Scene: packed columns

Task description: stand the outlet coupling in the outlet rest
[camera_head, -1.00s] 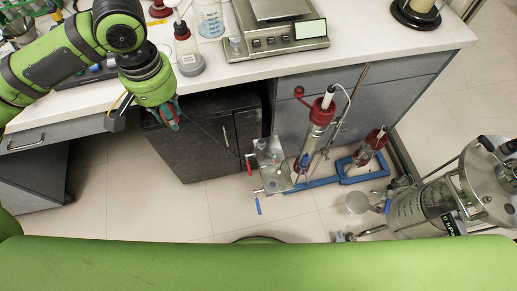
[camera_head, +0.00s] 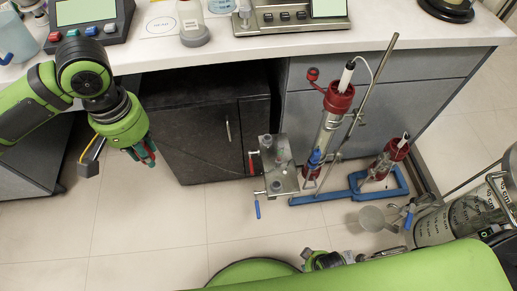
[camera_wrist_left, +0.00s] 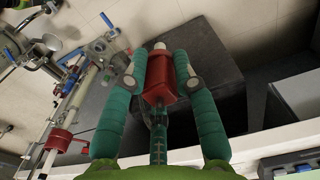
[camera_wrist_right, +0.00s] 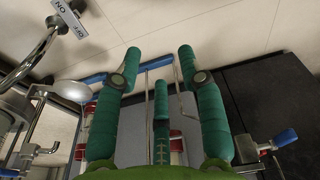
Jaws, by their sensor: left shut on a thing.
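My left gripper (camera_head: 146,156) hangs in front of the bench, left of the metal plate (camera_head: 292,185). In the left wrist view its fingers (camera_wrist_left: 161,70) are shut around a red block-like piece with a pale tip, which looks like the outlet coupling (camera_wrist_left: 160,88). The plate carries small round fittings and blue- and red-handled valves; it also shows in the left wrist view (camera_wrist_left: 98,47). I cannot tell which fitting is the outlet rest. My right gripper (camera_wrist_right: 156,65) has its fingers apart with nothing held between them, above the blue stand.
A glass column with a red cap (camera_head: 339,98) stands on a blue base (camera_head: 330,196), beside a metal rod. A smaller red-topped column (camera_head: 397,148) is at its right. A steel vessel (camera_head: 465,215) is at the far right.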

